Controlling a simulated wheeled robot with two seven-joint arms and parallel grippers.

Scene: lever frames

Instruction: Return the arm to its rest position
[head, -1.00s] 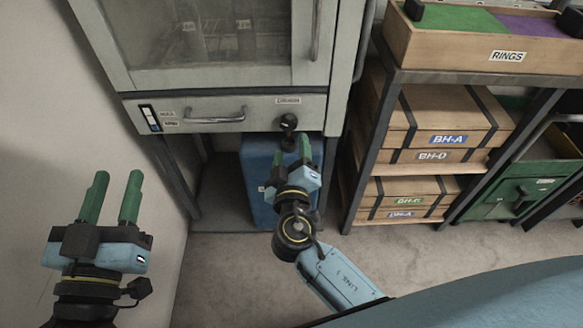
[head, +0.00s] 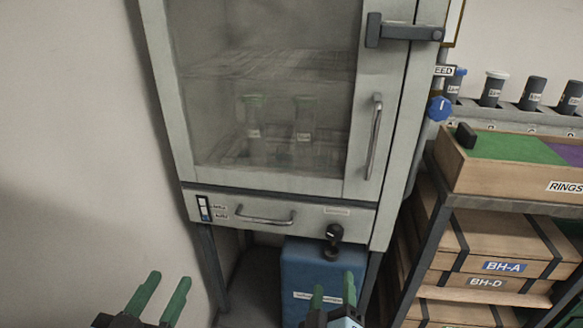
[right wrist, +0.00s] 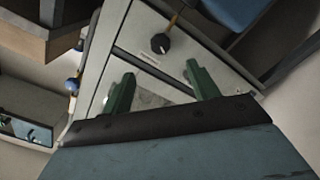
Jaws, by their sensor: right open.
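My left gripper (head: 167,281) is at the bottom left of the head view, by the wall. Its two green fingers stand apart with nothing between them. My right gripper (head: 333,285) is at the bottom, in front of the blue box under the cabinet. Its green fingers are apart and empty, and they also show in the right wrist view (right wrist: 160,69). A black knob (head: 333,233) on the cabinet's lower panel is above the right gripper in the head view. The knob also shows beyond the fingers in the right wrist view (right wrist: 160,43). Most of both arms is out of view.
The glass-fronted cabinet (head: 360,190) has its door closed, with a dark latch (head: 405,32) at top right. The blue box (head: 310,265) stands beneath. A shelf with a RINGS tray (head: 500,178) and wooden boxes (head: 490,245) stands right. A wall is left.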

